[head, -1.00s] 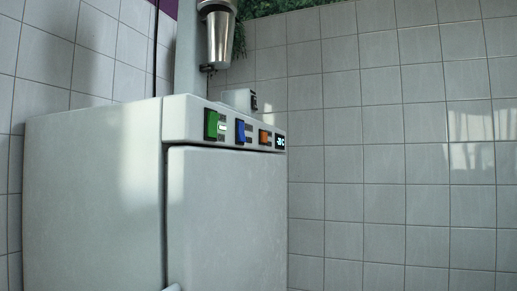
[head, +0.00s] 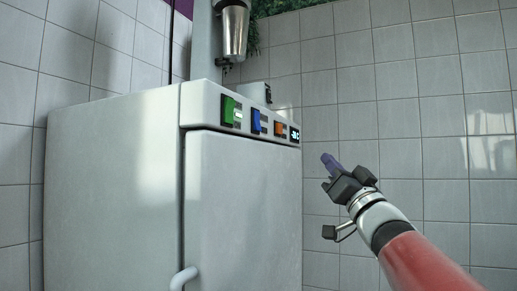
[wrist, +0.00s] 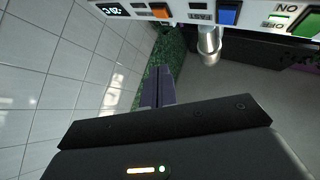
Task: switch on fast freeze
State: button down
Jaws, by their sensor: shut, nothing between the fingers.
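A white freezer (head: 235,210) has a control strip along its top front edge. From left to right in the head view it carries a green switch (head: 229,110), a blue switch (head: 255,120), an orange switch (head: 279,128) and a small lit display (head: 294,134). In the wrist view, which is turned over, the display (wrist: 112,9), orange switch (wrist: 160,10), blue switch (wrist: 228,13) and green switch (wrist: 307,22) line the top edge.
A door handle (head: 183,278) sticks out low on the freezer front. A metal cylinder (head: 234,32) hangs above the freezer, and a small white box (head: 256,93) sits on top.

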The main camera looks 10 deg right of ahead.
aim_at(259, 125)
jog(key=shift+s+a+r+n+g+y+b, duration=0.15)
jog(key=shift+s+a+n+g+y, duration=0.25)
jog(key=shift+n+g+y, duration=1.8)
jog(key=shift+s+a+r+n+g+y+b, duration=0.1)
jog(key=shift+s+a+n+g+y, duration=0.2)
jog(key=shift+n+g+y, duration=1.95)
jog(key=shift+s+a+r+n+g+y+b, duration=0.15)
jog(key=shift+s+a+n+g+y, duration=0.3)
jog(key=shift+n+y, duration=1.95)
jog(key=shift+d+m+y, duration=0.15)
jog(key=shift+m+y, duration=0.7)
jog(key=p+x, duration=0.1)
jog(key=x, duration=0.3)
jog(key=a+f+x, duration=0.1)
jog(key=x, duration=0.3)
jog(key=w+f+p+x, duration=0.1)
jog(key=x, duration=0.3)
jog(key=shift+a+p, duration=0.2)
jog(key=shift+p, duration=0.15)
jog(key=shift+w+a, duration=0.25)
jog(key=shift+a, duration=0.1)
